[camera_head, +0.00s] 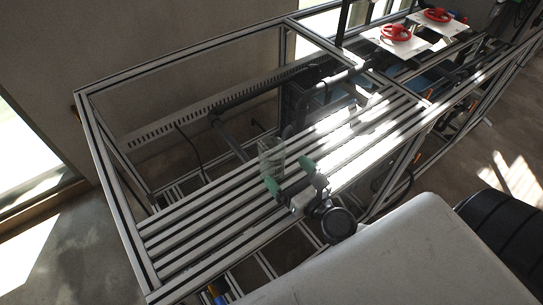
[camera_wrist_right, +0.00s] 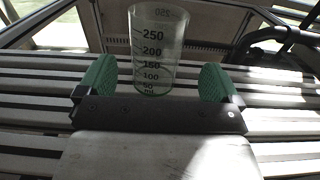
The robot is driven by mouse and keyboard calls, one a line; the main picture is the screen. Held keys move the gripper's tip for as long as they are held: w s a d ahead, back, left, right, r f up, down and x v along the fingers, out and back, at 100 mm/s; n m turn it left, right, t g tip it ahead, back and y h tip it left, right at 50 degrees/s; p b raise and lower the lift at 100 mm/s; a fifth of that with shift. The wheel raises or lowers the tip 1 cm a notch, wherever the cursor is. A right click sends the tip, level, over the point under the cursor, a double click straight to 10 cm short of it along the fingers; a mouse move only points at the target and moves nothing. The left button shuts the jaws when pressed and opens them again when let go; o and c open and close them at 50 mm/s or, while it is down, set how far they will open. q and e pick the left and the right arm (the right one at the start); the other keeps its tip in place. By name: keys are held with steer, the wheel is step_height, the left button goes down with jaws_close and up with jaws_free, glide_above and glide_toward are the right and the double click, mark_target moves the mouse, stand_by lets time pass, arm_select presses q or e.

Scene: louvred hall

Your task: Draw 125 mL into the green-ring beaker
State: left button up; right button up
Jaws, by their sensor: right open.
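A clear glass beaker (camera_head: 270,152) stands upright on the slatted rack top (camera_head: 190,238). It also shows in the right wrist view (camera_wrist_right: 160,45), with dark marks from 50 to 250, and looks empty. I cannot make out a green ring on it. My right gripper (camera_head: 290,175) is open, its green finger pads spread to either side of the beaker's lower part in the right wrist view (camera_wrist_right: 158,80). My left gripper is out of view.
Two red handwheels (camera_head: 396,33) (camera_head: 437,15) sit on white plates at the back right of the frame. A dark pipe (camera_head: 232,140) runs behind the beaker. Metal rails surround the rack. The slats left of the beaker are clear. Bright sunlight falls on the slats to its right.

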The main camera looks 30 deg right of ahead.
mark_target(280, 166)
steer(key=shift+w+a, duration=0.1)
steer(key=shift+w, duration=0.55)
steer(key=w+p, duration=0.1)
steer(key=w, duration=0.1)
steer(key=w+a+p, duration=0.1)
steer(key=w, duration=0.1)
steer(key=shift+w+r, duration=0.1)
steer(key=shift+r, duration=0.05)
steer(key=shift+w, duration=0.4)
steer(key=shift+s, duration=0.1)
steer(key=c, duration=1.1)
